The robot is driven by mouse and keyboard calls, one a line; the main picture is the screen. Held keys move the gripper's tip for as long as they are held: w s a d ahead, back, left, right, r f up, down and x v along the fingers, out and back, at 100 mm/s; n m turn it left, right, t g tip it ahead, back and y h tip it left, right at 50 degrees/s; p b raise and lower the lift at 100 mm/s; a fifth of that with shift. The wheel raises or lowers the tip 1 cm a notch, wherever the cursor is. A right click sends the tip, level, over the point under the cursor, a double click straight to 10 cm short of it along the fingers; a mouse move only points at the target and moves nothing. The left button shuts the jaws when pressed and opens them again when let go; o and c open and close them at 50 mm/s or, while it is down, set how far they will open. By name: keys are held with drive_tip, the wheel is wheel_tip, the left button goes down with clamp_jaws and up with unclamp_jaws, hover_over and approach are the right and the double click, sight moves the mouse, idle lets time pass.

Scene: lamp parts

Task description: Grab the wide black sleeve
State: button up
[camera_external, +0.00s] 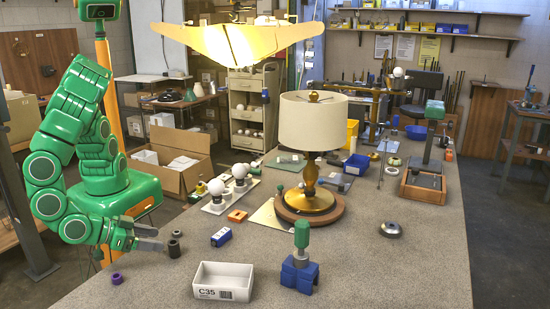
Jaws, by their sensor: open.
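A wide dark, nearly black sleeve (174,249) stands upright on the grey worktop near its left edge. A smaller dark ring-like part (177,234) sits just behind it. My gripper (155,238) reaches in from the left, low over the worktop, with its fingers pointing right. The fingers are apart and nothing shows between them. Their tips are just left of the dark sleeve and do not visibly hold it; whether they touch it cannot be told from this view.
A purple ring (117,279) lies nearer the front left. Bulbs on a white holder (229,192) and an assembled lamp (312,125) stand farther back. The right front worktop is clear.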

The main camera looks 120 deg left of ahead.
sight(171, 243)
drive_tip(key=shift+x, duration=2.65)
drive_tip(key=shift+s+f, duration=0.1)
drive_tip(key=shift+f, duration=0.05)
drive_tip(key=shift+c, duration=0.4)
drive_tip(key=c, duration=1)
drive_tip(key=shift+c, duration=0.2)
